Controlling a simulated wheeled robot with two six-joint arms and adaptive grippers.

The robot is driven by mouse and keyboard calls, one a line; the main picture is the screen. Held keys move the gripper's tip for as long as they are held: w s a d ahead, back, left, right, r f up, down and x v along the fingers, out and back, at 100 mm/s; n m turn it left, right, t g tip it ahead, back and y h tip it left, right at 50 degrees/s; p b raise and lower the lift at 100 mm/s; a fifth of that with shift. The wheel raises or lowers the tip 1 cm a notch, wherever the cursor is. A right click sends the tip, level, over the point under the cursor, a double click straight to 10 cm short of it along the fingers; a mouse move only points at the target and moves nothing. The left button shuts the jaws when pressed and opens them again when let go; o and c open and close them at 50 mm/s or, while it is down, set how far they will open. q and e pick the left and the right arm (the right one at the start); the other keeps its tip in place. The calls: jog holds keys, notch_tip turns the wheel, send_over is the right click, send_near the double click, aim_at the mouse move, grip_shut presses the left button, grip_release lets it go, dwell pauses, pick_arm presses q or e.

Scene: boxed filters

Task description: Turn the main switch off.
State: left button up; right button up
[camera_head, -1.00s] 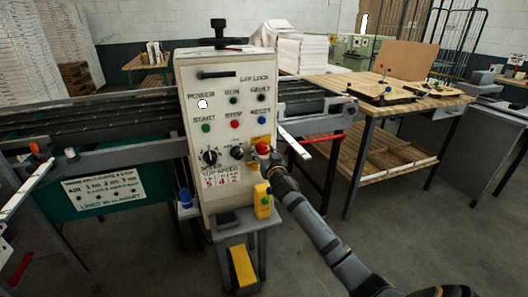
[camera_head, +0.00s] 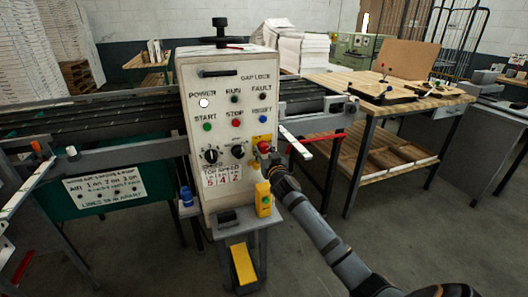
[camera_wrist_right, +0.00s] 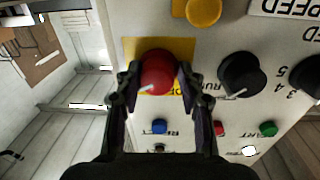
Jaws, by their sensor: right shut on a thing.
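The main switch is a red knob (camera_head: 263,147) on a yellow plate (camera_head: 262,139), at the lower right of the pale control panel (camera_head: 218,85). It shows large in the right wrist view (camera_wrist_right: 158,70), with a white mark pointing to the lower left there. My right gripper (camera_wrist_right: 158,82) is shut on it, one finger on each side. In the head view the right gripper (camera_head: 268,158) hides part of the knob. The white POWER lamp (camera_head: 204,103) is bright. My left gripper is out of view.
Black selector knobs (camera_head: 238,152) sit left of the switch, and coloured buttons (camera_head: 236,123) above. A yellow box with a green button (camera_head: 263,200) hangs below. A wooden bench (camera_head: 400,100) stands to the right, with open floor in front.

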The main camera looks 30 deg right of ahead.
jog(key=n, duration=0.4)
jog(key=shift+d+n+p, duration=0.1)
jog(key=shift+n+p, duration=0.2)
jog(key=n, duration=0.3)
jog(key=shift+r+n+t+p, duration=0.15)
jog(key=shift+n+t+p, duration=0.15)
jog(key=shift+n+p, duration=0.1)
jog(key=n+p, duration=0.1)
jog(key=n, duration=0.3)
jog(key=shift+r+n, duration=0.1)
jog(key=shift+n, duration=0.2)
jog(key=shift+d+n+y+p, duration=0.1)
jog(key=shift+n+y+p, duration=0.2)
jog(key=shift+n+p, duration=1.25)
jog(key=shift+n+t+b, duration=0.3)
jog(key=shift+n+b, duration=0.3)
jog(key=shift+n, duration=0.15)
jog(key=o, duration=1.1)
jog(key=shift+c, duration=0.2)
